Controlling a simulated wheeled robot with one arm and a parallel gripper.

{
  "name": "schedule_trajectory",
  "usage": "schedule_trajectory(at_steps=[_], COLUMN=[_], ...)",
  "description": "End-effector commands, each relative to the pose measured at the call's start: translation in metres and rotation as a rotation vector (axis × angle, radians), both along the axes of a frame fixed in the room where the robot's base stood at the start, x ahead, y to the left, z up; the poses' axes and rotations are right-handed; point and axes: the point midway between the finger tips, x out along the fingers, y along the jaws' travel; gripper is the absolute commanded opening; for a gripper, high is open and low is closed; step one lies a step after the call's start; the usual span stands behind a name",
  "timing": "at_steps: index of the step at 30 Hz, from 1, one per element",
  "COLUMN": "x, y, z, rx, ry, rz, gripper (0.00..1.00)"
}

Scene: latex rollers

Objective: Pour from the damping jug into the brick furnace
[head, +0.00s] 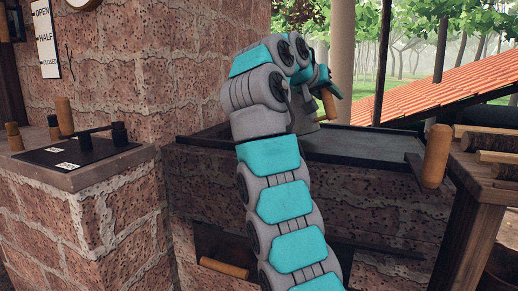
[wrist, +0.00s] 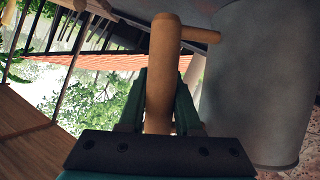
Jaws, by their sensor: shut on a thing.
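The damping jug is a grey cylinder (wrist: 255,85) at the right of the wrist view, with a wooden handle (wrist: 160,75). My gripper (wrist: 160,105) is shut on that handle, with a green finger on each side. In the head view my gripper (head: 328,84) is partly behind my arm, and the handle (head: 328,104) shows below it. A grey part of the jug (head: 304,112) shows beside my arm; most of it is hidden. The brick furnace (head: 390,206) has a dark, rimmed top below the jug. The jug's mouth, its contents and its exact tilt cannot be made out.
A brick ledge with a dark control plate (head: 82,147) and wooden-handled levers stands at the left. A wooden-handled rod (head: 436,157) sticks up at the right, near a wooden bench (head: 490,183) with logs. A lower opening (head: 215,247) with a wooden handle is in the furnace front.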

Motion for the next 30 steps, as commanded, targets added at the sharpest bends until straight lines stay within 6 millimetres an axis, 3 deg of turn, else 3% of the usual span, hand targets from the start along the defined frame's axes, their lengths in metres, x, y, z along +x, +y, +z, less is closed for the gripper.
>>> schedule_trajectory(at_steps=[2,15,26,30], x=[0.0,0.003,0.002,0.002], y=[-0.001,0.0,-0.001,-0.001], z=[-0.01,-0.009,0.019,0.021], rx=[0.039,0.131,0.129,0.129], ry=[-0.033,-0.107,-0.109,-0.108], rz=[0.0,0.01,0.009,0.01], gripper=[0.0,0.0,0.0,0.0])
